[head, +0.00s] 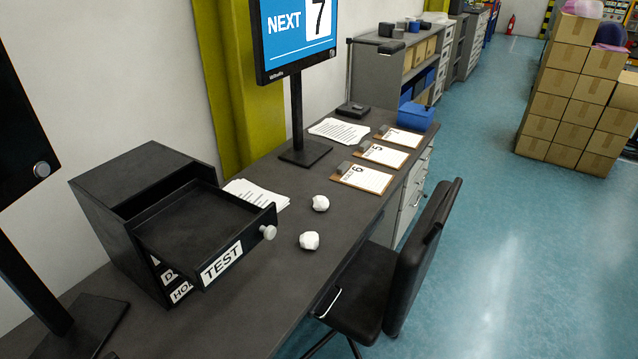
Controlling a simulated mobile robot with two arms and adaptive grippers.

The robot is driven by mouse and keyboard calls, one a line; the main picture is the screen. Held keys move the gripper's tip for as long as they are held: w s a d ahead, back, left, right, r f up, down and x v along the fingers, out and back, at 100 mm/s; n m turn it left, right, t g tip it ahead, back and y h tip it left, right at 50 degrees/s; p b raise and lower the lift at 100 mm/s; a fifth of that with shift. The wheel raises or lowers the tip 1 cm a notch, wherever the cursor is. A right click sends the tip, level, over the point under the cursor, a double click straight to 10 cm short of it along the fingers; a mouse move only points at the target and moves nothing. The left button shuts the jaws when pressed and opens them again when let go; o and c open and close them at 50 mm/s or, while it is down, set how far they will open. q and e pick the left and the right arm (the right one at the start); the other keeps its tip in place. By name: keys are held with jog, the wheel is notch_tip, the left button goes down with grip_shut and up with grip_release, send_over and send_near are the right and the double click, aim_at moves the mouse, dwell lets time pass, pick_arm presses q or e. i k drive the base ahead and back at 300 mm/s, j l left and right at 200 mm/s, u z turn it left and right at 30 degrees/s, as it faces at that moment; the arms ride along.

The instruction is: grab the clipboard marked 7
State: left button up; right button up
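Three brown clipboards with white sheets lie in a row on the far part of the dark desk. The nearest clipboard (366,179) is marked 6. The middle clipboard (387,156) looks marked 5. The farthest clipboard (405,139) carries a small mark that looks like a 7. It lies flat near the desk's right edge, just in front of a blue box (416,117). A screen (296,35) on a stand reads NEXT 7. Neither of my grippers is in view.
A black drawer unit (140,185) on the desk (262,318) has its top drawer, labelled TEST, pulled out. Two crumpled white balls (310,240) (320,203) and paper stacks (255,195) (339,130) lie about. A black chair (400,265) stands at the desk. Floor (500,220) right of it is clear, before stacked boxes (560,105).

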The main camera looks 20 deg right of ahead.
aim_at(404, 138)
jog(key=l+u, duration=0.1)
jog(key=l, duration=0.85)
jog(key=k+l+u, duration=0.1)
jog(key=l, duration=0.85)
jog(key=i+l+u, duration=0.15)
jog(key=l, duration=0.75)
jog(key=i+l+u, duration=0.2)
jog(key=l, duration=0.7)
jog(key=l+u, duration=0.15)
jog(key=l, duration=0.75)
